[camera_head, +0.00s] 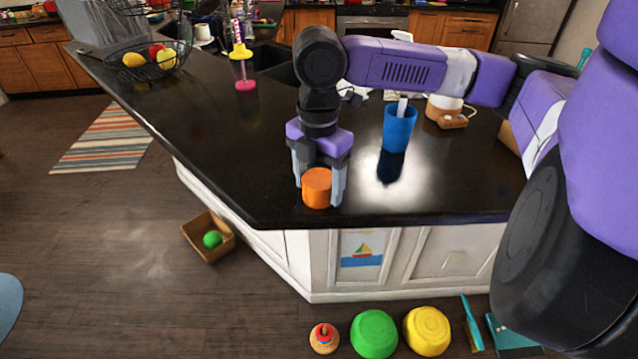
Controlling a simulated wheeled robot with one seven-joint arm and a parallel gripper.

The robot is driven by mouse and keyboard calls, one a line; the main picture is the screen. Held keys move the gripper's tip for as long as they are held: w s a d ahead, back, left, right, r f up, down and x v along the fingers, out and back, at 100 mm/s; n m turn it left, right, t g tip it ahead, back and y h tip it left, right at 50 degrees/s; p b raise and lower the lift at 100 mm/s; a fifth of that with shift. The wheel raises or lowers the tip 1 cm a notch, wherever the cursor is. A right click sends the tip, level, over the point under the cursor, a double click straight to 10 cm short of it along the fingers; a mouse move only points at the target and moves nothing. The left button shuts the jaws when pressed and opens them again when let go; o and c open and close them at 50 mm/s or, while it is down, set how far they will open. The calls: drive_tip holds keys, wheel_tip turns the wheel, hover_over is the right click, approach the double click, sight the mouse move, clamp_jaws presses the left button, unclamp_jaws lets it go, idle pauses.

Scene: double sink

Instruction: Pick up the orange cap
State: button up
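The orange cap (317,188) is a short orange cylinder at the front edge of the black countertop (240,150). My gripper (318,185) points down over it from above. Its two grey fingers are spread, one on the left and one on the right of the cap. The fingertips reach down to about the cap's height. I cannot tell whether the fingers touch its sides.
A blue cup (398,128) stands on the counter to the right, behind my gripper. A pink and yellow item (241,62) and a wire fruit basket (150,58) stand further back left. The counter left of my gripper is clear. Toys lie on the floor in front.

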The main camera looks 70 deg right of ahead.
drive_tip(key=c, duration=0.9)
drive_tip(key=shift+o, duration=0.2)
drive_tip(key=shift+r, duration=0.1)
